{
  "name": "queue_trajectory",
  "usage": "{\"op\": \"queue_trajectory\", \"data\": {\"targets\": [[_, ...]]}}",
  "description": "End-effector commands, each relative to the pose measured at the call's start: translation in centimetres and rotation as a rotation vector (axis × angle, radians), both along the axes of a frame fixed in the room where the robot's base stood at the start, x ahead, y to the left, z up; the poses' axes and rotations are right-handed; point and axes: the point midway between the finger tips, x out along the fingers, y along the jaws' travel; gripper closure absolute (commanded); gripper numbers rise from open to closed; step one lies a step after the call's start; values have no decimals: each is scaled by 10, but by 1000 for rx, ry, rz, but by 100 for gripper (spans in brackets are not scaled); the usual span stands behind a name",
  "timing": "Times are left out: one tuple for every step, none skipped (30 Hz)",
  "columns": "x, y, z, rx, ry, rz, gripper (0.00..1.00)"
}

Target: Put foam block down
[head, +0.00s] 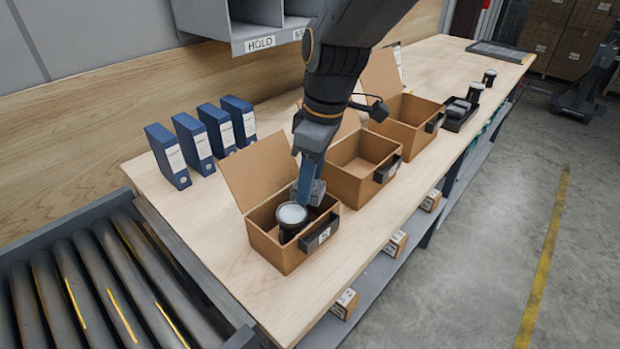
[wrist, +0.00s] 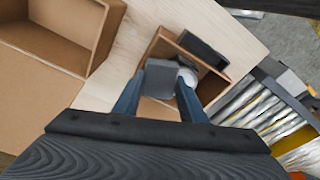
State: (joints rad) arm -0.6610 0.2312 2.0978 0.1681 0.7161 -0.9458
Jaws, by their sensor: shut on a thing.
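My gripper (head: 308,190) points down at the nearest open cardboard box (head: 272,252). In the wrist view my gripper (wrist: 160,98) has its two blue fingers shut on a dark grey foam block (wrist: 160,76). The block (head: 319,191) shows partly behind a finger in the head view, at or just above the box opening. A black jar with a white lid (head: 291,214) stands in the same box, close beside the block. I cannot tell whether the block touches the box floor.
Two more open boxes, a middle one (head: 352,186) and a far one (head: 402,136), stand along the bench. Several blue binders (head: 195,143) stand at the back. A black tray (head: 459,114) lies farther along. A roller conveyor (head: 90,290) adjoins the bench at left.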

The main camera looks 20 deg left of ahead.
Motion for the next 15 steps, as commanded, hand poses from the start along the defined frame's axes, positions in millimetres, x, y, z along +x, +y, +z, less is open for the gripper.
{"op": "queue_trajectory", "data": {"targets": [[0,0,-2,0,0,0,83],[0,0,-1,0,0,0,57],[0,0,-1,0,0,0,50],[0,0,-1,0,0,0,45],[0,0,-1,0,0,0,44],[0,0,-1,0,0,0,44],[0,0,-1,0,0,0,44],[0,0,-1,0,0,0,44],[0,0,-1,0,0,0,44],[0,0,-1,0,0,0,44],[0,0,-1,0,0,0,44],[0,0,-1,0,0,0,44],[0,0,0,0,0,0,44],[0,0,1,0,0,0,44],[0,0,3,0,0,0,44]]}}
